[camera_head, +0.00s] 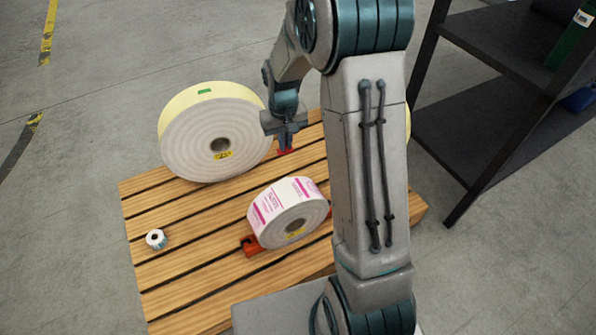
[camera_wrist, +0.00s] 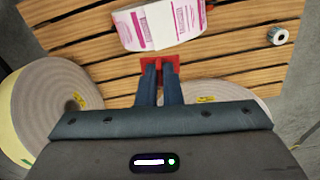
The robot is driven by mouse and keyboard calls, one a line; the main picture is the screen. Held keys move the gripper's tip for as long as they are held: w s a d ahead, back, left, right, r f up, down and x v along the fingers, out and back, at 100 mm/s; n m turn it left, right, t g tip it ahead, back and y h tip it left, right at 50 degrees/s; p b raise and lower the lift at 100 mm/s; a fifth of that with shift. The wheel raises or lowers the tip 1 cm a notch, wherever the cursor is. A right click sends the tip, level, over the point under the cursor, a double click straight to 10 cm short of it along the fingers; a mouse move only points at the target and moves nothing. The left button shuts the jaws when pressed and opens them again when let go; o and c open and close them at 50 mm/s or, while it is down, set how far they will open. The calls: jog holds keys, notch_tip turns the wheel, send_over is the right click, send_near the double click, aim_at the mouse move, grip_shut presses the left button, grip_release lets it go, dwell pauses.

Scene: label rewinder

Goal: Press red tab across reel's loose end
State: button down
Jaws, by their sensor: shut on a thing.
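The label reel (camera_head: 268,209), white with pink printing, stands on its rim on the slatted wooden table (camera_head: 185,280). Its printed rim also shows at the top of the wrist view (camera_wrist: 160,22), with a blank white patch in the middle; I cannot tell which edge is the loose end. My gripper (camera_head: 285,146) is shut on the red tab (camera_head: 284,152), behind and above the reel and apart from it. In the wrist view the tab (camera_wrist: 160,63) lies across the fingertips, just below the reel. My gripper's fingers hide part of the tab.
A large roll (camera_head: 205,140) with a yellow rim and green tab stands left of my gripper. Another yellow-rimmed roll (camera_head: 408,120) is mostly hidden behind my arm. Red chocks (camera_head: 250,246) flank the reel. A small roll (camera_head: 156,239) lies at left. A dark shelf (camera_head: 480,130) stands right.

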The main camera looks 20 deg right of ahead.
jog(key=n+b, duration=0.2)
jog(key=b, duration=0.4)
send_over(288, 193)
notch_tip(288, 193, down, 13)
jog(key=shift+a+f+b, duration=0.1)
jog(key=shift+f+b, duration=2.7)
jog(key=shift+f, duration=1)
jog(key=shift+s+f, duration=0.1)
jog(key=shift+f, duration=0.15)
jog(key=c, duration=1.6)
grip_release()
jog(key=shift+o, duration=0.4)
notch_tip(288, 193, up, 14)
jog(key=p, duration=0.5)
jog(key=s+r+m+t+p, duration=0.1)
jog(key=s+r+p, duration=0.6)
jog(key=r, duration=0.7)
jog(key=s+r+m+t+p, duration=0.1)
jog(key=s+r+p, duration=0.7)
jog(key=r+p, duration=0.3)
jog(key=s+r+p, duration=0.7)
jog(key=r+p, duration=0.3)
jog(key=r, duration=0.6)
jog(key=shift+s+r+m+t, duration=0.15)
jog(key=shift+r+m+t, duration=0.25)
